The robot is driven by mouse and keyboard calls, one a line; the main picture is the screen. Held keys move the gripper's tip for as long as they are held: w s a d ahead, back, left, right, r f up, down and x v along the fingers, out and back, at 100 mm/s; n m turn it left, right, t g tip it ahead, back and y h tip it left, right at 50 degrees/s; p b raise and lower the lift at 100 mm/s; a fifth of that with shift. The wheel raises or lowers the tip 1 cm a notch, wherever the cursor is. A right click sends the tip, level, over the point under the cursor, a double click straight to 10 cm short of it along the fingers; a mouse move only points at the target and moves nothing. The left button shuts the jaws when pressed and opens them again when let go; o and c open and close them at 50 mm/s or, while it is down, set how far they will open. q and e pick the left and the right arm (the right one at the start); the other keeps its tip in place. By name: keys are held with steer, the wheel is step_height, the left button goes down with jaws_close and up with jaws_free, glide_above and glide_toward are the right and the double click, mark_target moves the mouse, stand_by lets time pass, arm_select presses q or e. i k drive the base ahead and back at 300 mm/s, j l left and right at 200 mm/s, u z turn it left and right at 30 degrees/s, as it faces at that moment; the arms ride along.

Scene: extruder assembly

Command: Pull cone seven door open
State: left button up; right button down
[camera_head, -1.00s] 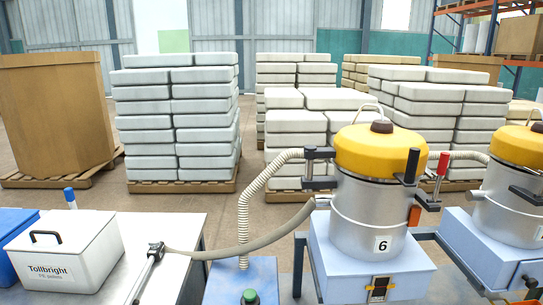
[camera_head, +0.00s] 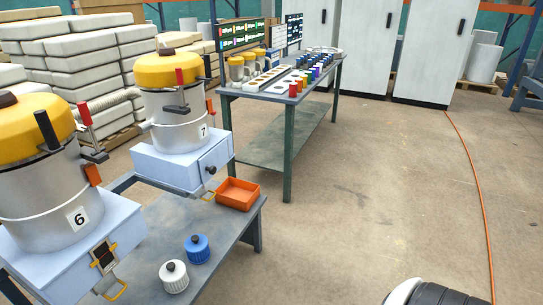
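Cone seven (camera_head: 172,112) is a silver drum with a yellow lid and a "7" label, at upper left of the head view. It stands on a pale blue box base (camera_head: 170,165). A door panel (camera_head: 217,156) with a small black knob (camera_head: 211,170) shows on the base's right-hand face and looks shut. Below it a small yellow loop handle (camera_head: 208,195) hangs near the orange tray. Neither gripper's fingers are in view. A white and black rounded part at the bottom right edge looks like my own arm.
Cone six (camera_head: 40,185) stands at the left. The grey bench (camera_head: 218,235) holds an orange tray (camera_head: 238,193), a blue-capped jar (camera_head: 198,249) and a white jar (camera_head: 174,277). A table (camera_head: 240,103) with several small items is behind. The floor at right is clear except for an orange cable (camera_head: 477,180).

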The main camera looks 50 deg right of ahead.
mark_target(212, 162)
steer(key=z, duration=1.05)
